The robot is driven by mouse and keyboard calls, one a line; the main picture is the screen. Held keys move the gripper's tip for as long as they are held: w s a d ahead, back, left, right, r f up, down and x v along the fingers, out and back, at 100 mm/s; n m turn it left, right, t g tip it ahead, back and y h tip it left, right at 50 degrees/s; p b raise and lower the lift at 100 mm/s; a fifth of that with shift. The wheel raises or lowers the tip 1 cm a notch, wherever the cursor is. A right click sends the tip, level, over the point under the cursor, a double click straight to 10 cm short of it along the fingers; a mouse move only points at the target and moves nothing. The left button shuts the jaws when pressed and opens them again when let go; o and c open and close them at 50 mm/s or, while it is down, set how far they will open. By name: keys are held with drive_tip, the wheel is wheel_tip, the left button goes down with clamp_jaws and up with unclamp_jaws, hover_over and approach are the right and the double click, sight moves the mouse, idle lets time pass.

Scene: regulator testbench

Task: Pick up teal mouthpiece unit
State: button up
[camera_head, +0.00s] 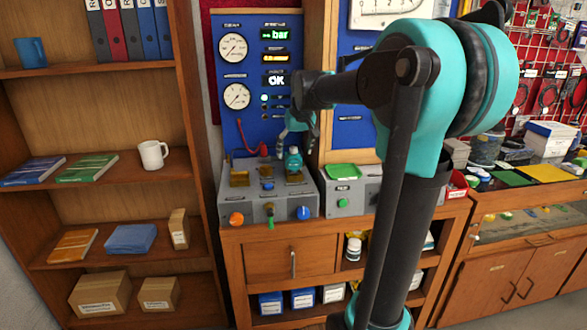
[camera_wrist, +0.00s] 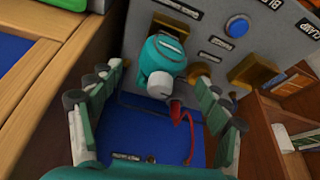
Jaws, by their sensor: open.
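The teal mouthpiece unit (camera_head: 293,160) stands upright on the right part of the grey testbench box (camera_head: 262,187), at a brass-coloured holder. In the wrist view the teal mouthpiece unit (camera_wrist: 163,60) has a rounded teal body and a pale grey end. My gripper (camera_head: 300,122) is just above the unit in the head view. In the wrist view my gripper (camera_wrist: 160,95) is open, one finger on each side of the unit, with gaps between. I cannot tell whether any finger touches it.
A red hose (camera_wrist: 184,120) hangs near the unit. A blue button (camera_wrist: 237,26) and an empty brass holder (camera_wrist: 250,72) are beside it on the box. A gauge panel (camera_head: 258,70) rises behind. A shelf (camera_head: 122,170) stands left, and a second grey box (camera_head: 350,195) right.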

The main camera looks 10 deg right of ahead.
drive_tip(key=x, duration=0.5)
drive_tip(key=shift+w, duration=0.25)
drive_tip(key=shift+r, duration=0.1)
drive_tip(key=c, duration=1.4)
